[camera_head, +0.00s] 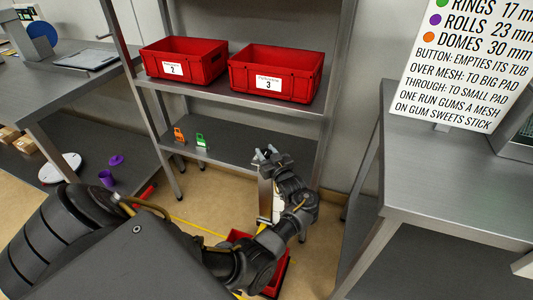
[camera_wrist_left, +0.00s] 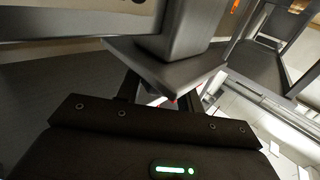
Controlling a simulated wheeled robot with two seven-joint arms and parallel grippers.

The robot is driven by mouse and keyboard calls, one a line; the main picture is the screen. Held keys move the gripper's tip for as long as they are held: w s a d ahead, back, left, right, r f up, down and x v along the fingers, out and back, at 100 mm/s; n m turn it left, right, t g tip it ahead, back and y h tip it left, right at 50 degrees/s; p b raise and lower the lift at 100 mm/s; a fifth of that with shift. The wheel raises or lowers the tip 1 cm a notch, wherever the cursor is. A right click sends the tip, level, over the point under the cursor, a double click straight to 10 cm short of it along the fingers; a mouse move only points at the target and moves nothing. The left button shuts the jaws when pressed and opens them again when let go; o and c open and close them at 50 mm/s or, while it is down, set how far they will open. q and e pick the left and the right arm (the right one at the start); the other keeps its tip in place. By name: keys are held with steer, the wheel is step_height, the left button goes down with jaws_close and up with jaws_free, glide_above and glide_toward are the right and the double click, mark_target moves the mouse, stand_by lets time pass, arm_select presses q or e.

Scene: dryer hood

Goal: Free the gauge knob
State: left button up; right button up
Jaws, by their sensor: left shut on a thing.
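I cannot make out a gauge knob in either view. My left gripper (camera_head: 268,156) is in front of the right end of the lower shelf (camera_head: 236,148) in the head view. In the left wrist view a grey metal corner with a square post (camera_wrist_left: 172,68) fills the space at the fingers. The left gripper is shut on what appears to be this grey metal part. The fingertips are mostly hidden behind it. My right gripper is not in view.
Red bins marked 2 (camera_head: 185,60) and 3 (camera_head: 276,73) stand on the upper shelf. An orange piece (camera_head: 179,135) and a green piece (camera_head: 201,140) stand on the lower one. A grey table (camera_head: 450,190) is at right. A red container (camera_head: 272,285) lies below my arm.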

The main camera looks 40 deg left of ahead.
arm_select(q)
steer(key=o, duration=1)
